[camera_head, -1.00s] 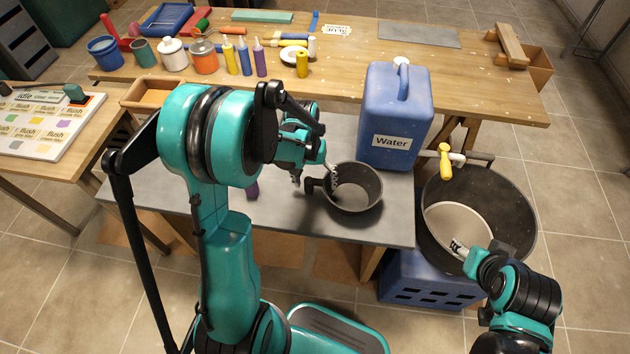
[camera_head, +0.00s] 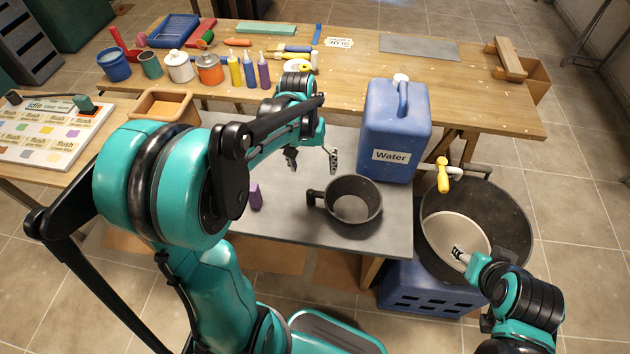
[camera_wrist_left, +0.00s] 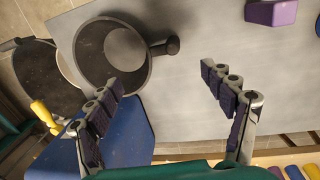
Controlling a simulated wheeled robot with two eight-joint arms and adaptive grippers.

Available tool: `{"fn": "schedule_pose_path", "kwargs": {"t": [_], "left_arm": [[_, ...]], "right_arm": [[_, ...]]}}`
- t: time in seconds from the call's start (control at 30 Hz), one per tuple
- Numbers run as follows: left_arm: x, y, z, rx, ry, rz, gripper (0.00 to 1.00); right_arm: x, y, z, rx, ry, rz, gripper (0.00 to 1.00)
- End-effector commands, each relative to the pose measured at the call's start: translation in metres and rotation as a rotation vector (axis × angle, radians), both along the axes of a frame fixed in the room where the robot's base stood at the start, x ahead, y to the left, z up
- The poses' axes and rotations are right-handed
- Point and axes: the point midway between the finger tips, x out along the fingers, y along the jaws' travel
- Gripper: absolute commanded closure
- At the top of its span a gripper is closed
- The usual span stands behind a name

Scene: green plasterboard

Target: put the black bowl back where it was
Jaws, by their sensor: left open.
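The black bowl (camera_head: 354,204), a dark pan-like bowl with a short side handle, stands upright on the grey table (camera_head: 290,225). It looks empty, and its handle points left. In the left wrist view the bowl (camera_wrist_left: 111,52) is at upper left, with its handle toward the middle. My left gripper (camera_head: 312,165) is open and empty, above the table, behind and left of the bowl and apart from it. In the left wrist view its fingers (camera_wrist_left: 172,85) are spread wide with only bare table between them. My right gripper (camera_head: 460,253) is over the large black tub; its finger gap is too small to judge.
The large black tub (camera_head: 505,215) sits below the tap. A purple block (camera_head: 256,197) lies left of the bowl. The wooden bench (camera_head: 465,95) behind holds bottles, pots and tools.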

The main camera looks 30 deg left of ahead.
Motion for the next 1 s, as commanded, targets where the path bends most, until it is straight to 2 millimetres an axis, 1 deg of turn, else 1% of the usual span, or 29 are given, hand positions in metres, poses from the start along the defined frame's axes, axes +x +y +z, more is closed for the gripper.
{"fn": "schedule_pose_path", "kwargs": {"t": [0.1,0.23,0.33,0.5,0.6,0.7,1.0], "left_arm": [[-0.021,-0.016,0.023,0.038,-0.093,-0.032,0.18],[-0.046,-0.033,0.045,0.091,-0.231,-0.074,0.18],[-0.067,-0.044,0.057,0.127,-0.338,-0.109,0.18],[-0.095,-0.057,0.064,0.174,-0.503,-0.162,0.18],[-0.106,-0.062,0.064,0.191,-0.572,-0.185,0.18],[-0.111,-0.065,0.064,0.201,-0.615,-0.199,0.18],[-0.113,-0.066,0.064,0.206,-0.636,-0.205,0.18]], "right_arm": [[0.000,0.000,0.000,0.000,0.000,0.000,0.51],[0.000,0.000,0.000,0.000,0.000,0.000,0.51],[0.000,0.000,0.000,0.000,0.000,0.000,0.51],[0.000,0.000,0.000,0.000,0.000,0.000,0.51],[0.000,0.000,0.000,0.000,0.000,0.000,0.51],[0.000,0.000,0.000,0.000,0.000,0.000,0.51],[0.000,0.000,0.000,0.000,0.000,0.000,0.51]]}}
